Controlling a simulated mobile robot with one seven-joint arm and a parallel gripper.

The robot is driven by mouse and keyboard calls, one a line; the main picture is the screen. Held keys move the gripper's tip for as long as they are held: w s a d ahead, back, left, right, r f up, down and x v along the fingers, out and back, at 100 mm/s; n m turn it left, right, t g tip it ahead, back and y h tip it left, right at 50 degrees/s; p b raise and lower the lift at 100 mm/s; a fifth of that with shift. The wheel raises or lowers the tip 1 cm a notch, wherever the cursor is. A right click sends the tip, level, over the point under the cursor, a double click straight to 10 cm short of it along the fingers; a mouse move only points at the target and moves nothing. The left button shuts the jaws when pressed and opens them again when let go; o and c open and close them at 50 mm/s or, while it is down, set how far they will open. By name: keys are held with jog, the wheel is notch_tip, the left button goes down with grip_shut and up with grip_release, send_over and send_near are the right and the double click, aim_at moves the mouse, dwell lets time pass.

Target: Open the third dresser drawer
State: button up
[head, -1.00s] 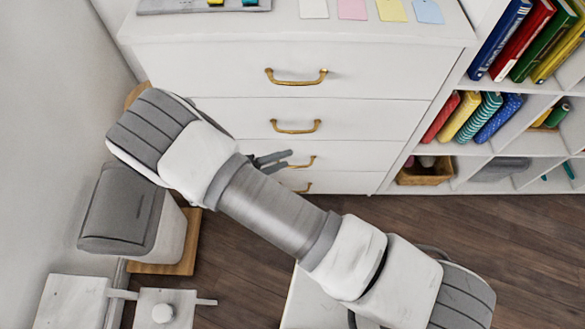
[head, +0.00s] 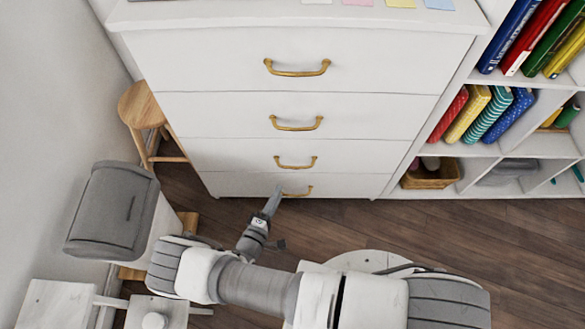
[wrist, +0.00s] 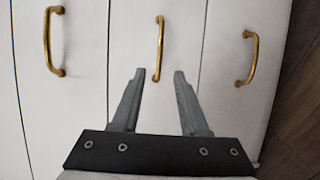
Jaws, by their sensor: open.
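The white dresser (head: 405,122) has a column of drawers with brass handles, all looking shut. The third drawer (head: 235,156) has its brass handle (head: 295,167) unobstructed in the head view. In the wrist view that handle (wrist: 160,40) stands upright in the middle, its lower end between the open fingertips in the picture. My gripper (head: 274,192) is open and empty, just below the third handle in the head view. It also shows in the wrist view (wrist: 159,74). Whether the fingers have reached the handle's depth cannot be told.
The fourth handle (head: 297,194) is close to my fingertips. A wooden stool (head: 140,104) and a grey-lidded bin (head: 112,210) stand at left. An open bookshelf (head: 470,185) stands at right. Wood floor (head: 345,222) in front of the dresser is clear.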

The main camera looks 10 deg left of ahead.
aim_at(293, 167)
jog(key=w+b, duration=0.1)
jog(key=w, duration=0.3)
jog(key=w+d+f, duration=0.1)
jog(key=w, duration=0.3)
jog(key=w+d+b, duration=0.1)
jog(key=w, duration=0.3)
jog(key=shift+w+f+b, duration=0.1)
jog(key=shift+f+b, duration=0.1)
jog(key=shift+b, duration=0.15)
grip_shut()
dwell(0.7)
